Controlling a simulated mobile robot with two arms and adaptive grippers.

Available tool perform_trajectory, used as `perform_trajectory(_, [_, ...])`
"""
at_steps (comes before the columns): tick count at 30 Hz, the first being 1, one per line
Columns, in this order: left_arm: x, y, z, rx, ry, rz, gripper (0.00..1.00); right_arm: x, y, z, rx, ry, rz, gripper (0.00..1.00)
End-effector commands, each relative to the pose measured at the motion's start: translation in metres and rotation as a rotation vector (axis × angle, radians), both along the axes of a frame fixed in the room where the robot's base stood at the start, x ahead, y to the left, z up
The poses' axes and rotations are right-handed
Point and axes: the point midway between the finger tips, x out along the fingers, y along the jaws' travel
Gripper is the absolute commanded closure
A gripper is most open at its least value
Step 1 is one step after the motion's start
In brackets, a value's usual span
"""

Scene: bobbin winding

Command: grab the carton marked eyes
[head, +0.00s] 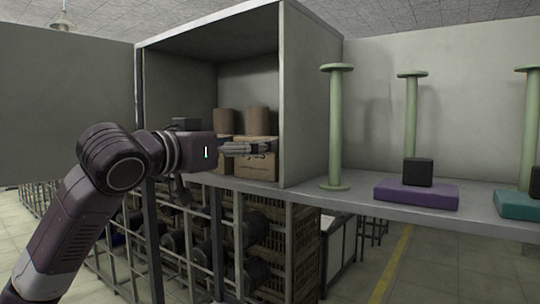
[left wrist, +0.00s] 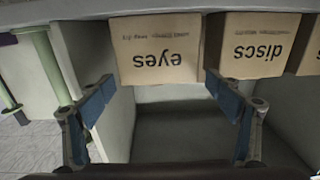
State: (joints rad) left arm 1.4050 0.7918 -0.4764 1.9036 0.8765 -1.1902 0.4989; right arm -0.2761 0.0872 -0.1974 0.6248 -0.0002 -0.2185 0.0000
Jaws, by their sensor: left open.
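The carton marked eyes (left wrist: 158,50) is a tan box with black lettering that appears upside down in the left wrist view. It stands between a grey wall and a carton marked discs (left wrist: 255,45). In the head view a tan carton beside the divider (head: 262,168), partly covered by my gripper, appears to be the same one. My left gripper (head: 268,147) reaches into the cabinet in front of it. Its fingers (left wrist: 159,84) are open and empty, spread to either side of the eyes carton's face, seemingly short of it.
Another carton (left wrist: 308,55) stands beyond the discs one. Brown cylinders (head: 257,120) stand above the cartons. A divider (head: 310,100) closes the compartment's right side. On the right shelf are green spools (head: 335,130) and a black block (head: 417,172) on a purple slab (head: 415,194).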

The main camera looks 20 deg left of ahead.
Motion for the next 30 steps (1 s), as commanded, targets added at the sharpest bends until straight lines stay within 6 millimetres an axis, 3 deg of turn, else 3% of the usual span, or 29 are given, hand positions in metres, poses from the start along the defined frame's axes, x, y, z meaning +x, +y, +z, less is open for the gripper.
perform_trajectory(10, [0.036, -0.013, 0.004, 0.0, 0.004, -0.001, 0.16, -0.042, 0.008, 0.031, 0.008, 0.056, 0.0, 0.72])
perform_trajectory(18, [0.064, -0.023, 0.001, 0.0, 0.002, 0.0, 0.16, -0.025, 0.013, 0.049, 0.013, 0.033, 0.001, 0.72])
perform_trajectory(26, [0.065, -0.023, -0.001, 0.0, 0.0, 0.0, 0.16, -0.014, 0.01, 0.049, 0.011, 0.016, 0.001, 0.72])
perform_trajectory(30, [0.065, -0.023, -0.001, 0.0, 0.0, 0.0, 0.31, -0.019, 0.007, 0.048, 0.007, 0.022, 0.001, 0.72])
